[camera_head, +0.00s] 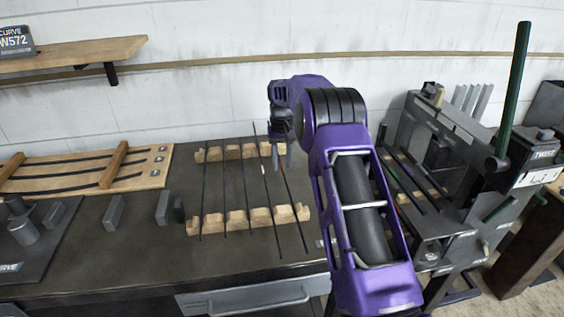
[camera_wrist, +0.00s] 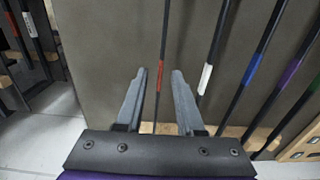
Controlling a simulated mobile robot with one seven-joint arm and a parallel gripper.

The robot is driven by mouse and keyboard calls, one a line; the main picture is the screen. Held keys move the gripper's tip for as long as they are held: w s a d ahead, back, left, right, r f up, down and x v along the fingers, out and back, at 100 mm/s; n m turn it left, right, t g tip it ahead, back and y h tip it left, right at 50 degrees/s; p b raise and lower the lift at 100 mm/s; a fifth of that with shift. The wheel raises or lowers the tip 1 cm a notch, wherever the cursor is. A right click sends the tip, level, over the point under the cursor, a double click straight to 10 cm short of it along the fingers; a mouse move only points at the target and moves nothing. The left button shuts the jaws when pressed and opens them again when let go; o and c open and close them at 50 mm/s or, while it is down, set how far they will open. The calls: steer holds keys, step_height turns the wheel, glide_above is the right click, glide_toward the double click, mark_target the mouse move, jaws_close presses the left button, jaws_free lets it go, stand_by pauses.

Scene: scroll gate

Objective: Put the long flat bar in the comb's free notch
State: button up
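Several long thin dark bars lie side by side across two wooden notched combs, a front comb (camera_head: 236,222) and a back comb (camera_head: 240,152). Which of them is the long flat bar I cannot tell. My gripper (camera_head: 282,158) hangs over the rightmost bar (camera_head: 294,213) in the head view. In the wrist view my gripper (camera_wrist: 159,72) is open, with the red-marked bar (camera_wrist: 164,35) running between its two fingers; contact is not visible. The white-marked bar (camera_wrist: 211,52) lies just right of the fingers there. A free notch is not clearly visible.
A grey machine (camera_head: 470,140) with an upright green rod (camera_head: 514,90) and more thin bars stands right of the bench. A wooden rack (camera_head: 85,172) with dark strips lies at left. Small grey blocks (camera_head: 114,212) stand between. The bench front (camera_head: 120,275) is clear.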

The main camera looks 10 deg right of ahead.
stand_by(0.3)
step_height(320, 180, up, 17)
steer(key=p, duration=0.3)
steer(key=shift+r, duration=0.2)
